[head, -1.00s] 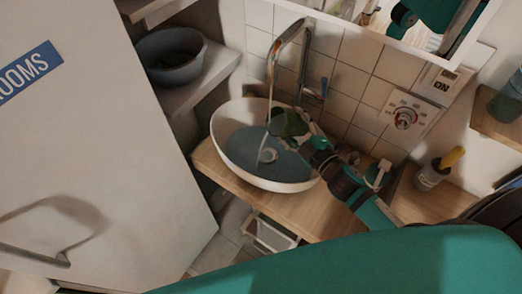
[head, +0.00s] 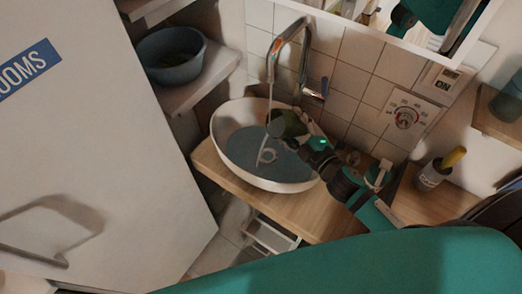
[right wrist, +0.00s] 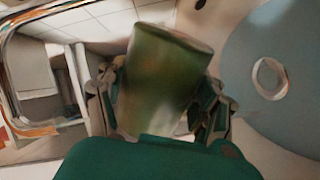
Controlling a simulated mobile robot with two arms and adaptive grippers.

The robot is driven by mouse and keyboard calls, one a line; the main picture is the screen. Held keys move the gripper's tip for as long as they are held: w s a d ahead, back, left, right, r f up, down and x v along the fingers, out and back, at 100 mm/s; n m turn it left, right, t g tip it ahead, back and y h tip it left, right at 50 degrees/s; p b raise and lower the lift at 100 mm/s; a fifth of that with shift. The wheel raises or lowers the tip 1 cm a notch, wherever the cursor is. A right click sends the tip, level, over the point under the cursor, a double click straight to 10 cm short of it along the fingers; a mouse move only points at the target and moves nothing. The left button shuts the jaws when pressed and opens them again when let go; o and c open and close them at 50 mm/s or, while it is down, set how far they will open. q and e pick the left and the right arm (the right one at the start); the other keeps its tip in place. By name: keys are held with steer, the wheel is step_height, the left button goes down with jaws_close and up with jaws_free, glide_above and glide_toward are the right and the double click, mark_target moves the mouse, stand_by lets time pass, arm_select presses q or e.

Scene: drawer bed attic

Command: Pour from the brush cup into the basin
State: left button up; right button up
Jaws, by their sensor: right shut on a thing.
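The basin (head: 226,158) is a white oval bowl with a blue-grey inside and a round drain, standing on a wooden counter. My right gripper (head: 302,136) reaches in from the right over the basin's back right part. It is shut on the brush cup (head: 284,124), a dark green cup that looks tilted. In the right wrist view the cup (right wrist: 160,80) sits between both fingers of the gripper (right wrist: 160,105), with its rim toward the top. The cup's inside is hidden. A thin pale stream runs down into the basin beside the cup. My left gripper is not in view.
A chrome tap (head: 291,38) arches over the basin, close to the cup. A bottle (head: 437,170) stands on the wooden counter (head: 301,215) to the right. A grey bowl (head: 171,57) sits on the left shelf. A white door (head: 100,150) fills the left side.

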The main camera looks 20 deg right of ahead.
steer(key=shift+a+f+n+b, duration=0.2)
steer(key=shift+n+b, duration=0.3)
steer(key=shift+n, duration=0.4)
stand_by(0.9)
steer(key=shift+s+a+f+n+h, duration=0.1)
steer(key=shift+a+f+n+h, duration=0.2)
steer(key=shift+a+n, duration=0.4)
stand_by(0.8)
steer(key=shift+s+a+r+n+p, duration=0.1)
steer(key=shift+a+r+n+p, duration=0.15)
steer(key=shift+n+p, duration=0.25)
steer(key=shift+a+r+n+p, duration=0.1)
steer(key=shift+r+n+p, duration=0.25)
steer(key=shift+n, duration=0.25)
stand_by(0.7)
